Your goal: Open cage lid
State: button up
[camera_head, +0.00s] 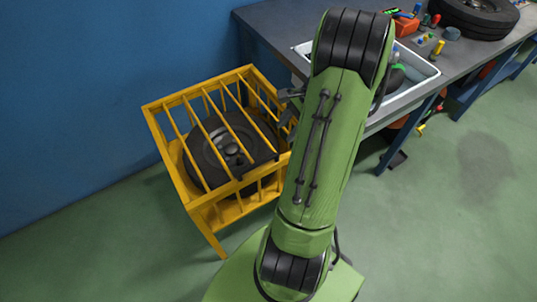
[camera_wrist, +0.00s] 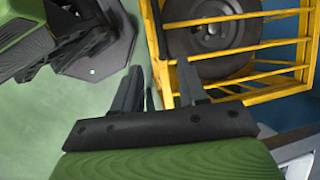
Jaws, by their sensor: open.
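The yellow cage (camera_head: 208,234) stands on the floor left of my arm in the head view, with a dark wheel (camera_head: 213,152) inside. Its barred lid (camera_head: 196,89) lies flat across the top and looks shut. My gripper (camera_head: 288,106) is by the cage's right side, partly hidden behind my green arm. In the wrist view my gripper (camera_wrist: 160,82) is open, with its two dark fingers apart. A yellow cage bar (camera_wrist: 167,88) shows in the gap between them; I cannot tell whether they touch it. The wheel (camera_wrist: 212,32) shows beyond the bars.
A grey workbench (camera_head: 275,22) with a white tray (camera_head: 424,84), small tools and a tire (camera_head: 478,14) stands at the upper right. A blue wall (camera_head: 80,80) is behind the cage. The green floor (camera_head: 430,230) is clear at right.

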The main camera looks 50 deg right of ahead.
aim_at(263, 160)
jog(key=b+x, duration=0.5)
jog(key=x, duration=1)
jog(key=shift+a, duration=0.1)
jog(key=shift+r, duration=0.1)
grip_shut()
